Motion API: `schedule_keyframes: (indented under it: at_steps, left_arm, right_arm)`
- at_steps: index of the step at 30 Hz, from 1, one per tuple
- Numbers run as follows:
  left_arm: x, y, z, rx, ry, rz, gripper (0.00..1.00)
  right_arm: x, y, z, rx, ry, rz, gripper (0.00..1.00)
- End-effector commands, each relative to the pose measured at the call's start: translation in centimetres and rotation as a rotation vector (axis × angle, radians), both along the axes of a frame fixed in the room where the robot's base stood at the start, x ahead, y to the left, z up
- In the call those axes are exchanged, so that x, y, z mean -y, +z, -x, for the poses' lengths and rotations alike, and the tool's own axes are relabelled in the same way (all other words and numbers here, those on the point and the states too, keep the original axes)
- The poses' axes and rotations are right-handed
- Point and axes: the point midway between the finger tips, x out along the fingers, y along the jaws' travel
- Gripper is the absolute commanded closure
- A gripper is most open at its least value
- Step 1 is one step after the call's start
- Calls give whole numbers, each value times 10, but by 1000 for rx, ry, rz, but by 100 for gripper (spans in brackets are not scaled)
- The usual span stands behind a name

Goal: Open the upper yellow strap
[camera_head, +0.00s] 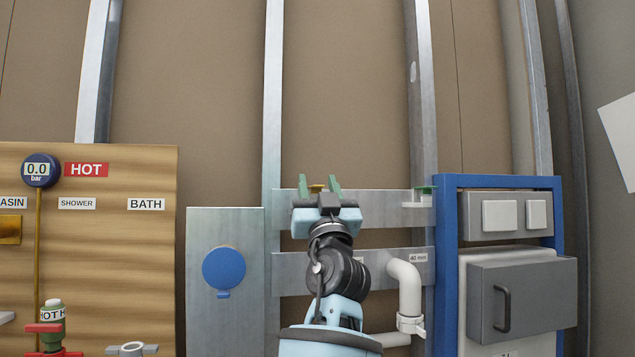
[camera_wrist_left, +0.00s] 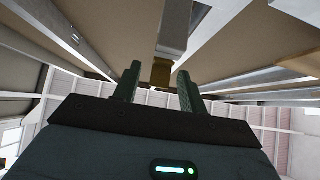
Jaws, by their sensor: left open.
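A small yellow-brown piece, seemingly the upper yellow strap (camera_head: 316,188), shows at the top edge of the upper grey cross rail (camera_head: 380,205). My left gripper (camera_head: 320,184) is in front of the rail with its two green fingers pointing up and apart. The yellow piece shows between these fingers. In the left wrist view the strap (camera_wrist_left: 161,75) also shows between the open fingers (camera_wrist_left: 158,80), below the end of a grey metal bar. I cannot tell whether a finger touches it. My arm hides part of the rails. My right gripper is not in view.
A white bent pipe (camera_head: 409,285) runs right of my arm. A blue frame (camera_head: 447,260) with a grey box (camera_head: 535,300) stands further right. A metal panel with a blue disc (camera_head: 223,268) and a wooden board (camera_head: 120,240) with gauge and valves stand left.

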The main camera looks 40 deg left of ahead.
Motion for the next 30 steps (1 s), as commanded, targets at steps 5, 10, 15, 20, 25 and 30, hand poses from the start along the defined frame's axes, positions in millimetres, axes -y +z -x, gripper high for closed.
schedule_keyframes:
  at_steps: [5,10,15,20,25,30]
  left_arm:
    - [-3,4,-3,1,-1,0,58]
    - [-3,4,-3,0,-1,1,58]
    - [-3,4,-3,0,-1,1,76]
    - [-3,4,-3,0,-1,1,97]
    - [-3,5,-3,-1,-1,3,100]
    - [-3,8,-2,-16,-1,23,100]
  right_arm:
    - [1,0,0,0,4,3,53]
    - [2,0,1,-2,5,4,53]
    - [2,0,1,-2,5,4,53]
    - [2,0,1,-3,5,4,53]
    - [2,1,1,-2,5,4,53]
    - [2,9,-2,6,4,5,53]
